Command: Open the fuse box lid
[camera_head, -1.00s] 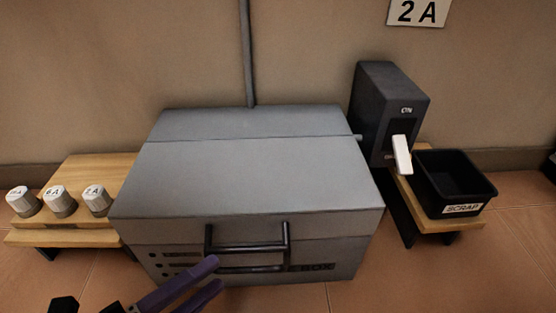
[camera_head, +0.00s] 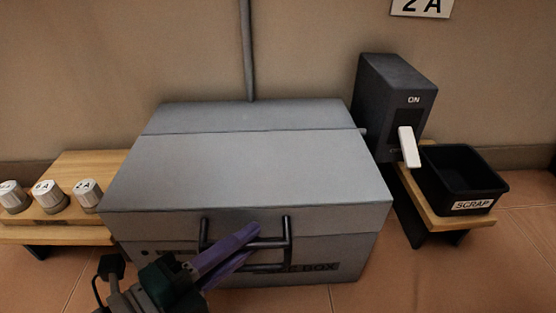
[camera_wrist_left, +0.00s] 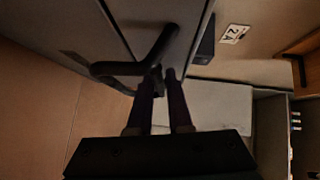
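The grey fuse box (camera_head: 340,262) stands against the wall with its lid (camera_head: 250,170) down. A dark bar handle (camera_head: 287,235) sticks out from the front of the lid. It also shows in the left wrist view (camera_wrist_left: 118,69). My left gripper (camera_head: 252,243) has purple fingers and comes in from the lower left. Its fingertips are apart and overlap the handle in the head view. In the left wrist view the fingertips (camera_wrist_left: 161,76) are right by the handle's bend, with a gap between them. Whether they touch it I cannot tell. My right gripper is not in view.
A wooden stand (camera_head: 95,165) with several white fuses (camera_head: 50,196) is left of the box. A dark switch box (camera_head: 392,100) with a white lever (camera_head: 409,146) and a black scrap bin (camera_head: 460,178) are right. A conduit (camera_head: 248,55) rises behind the box.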

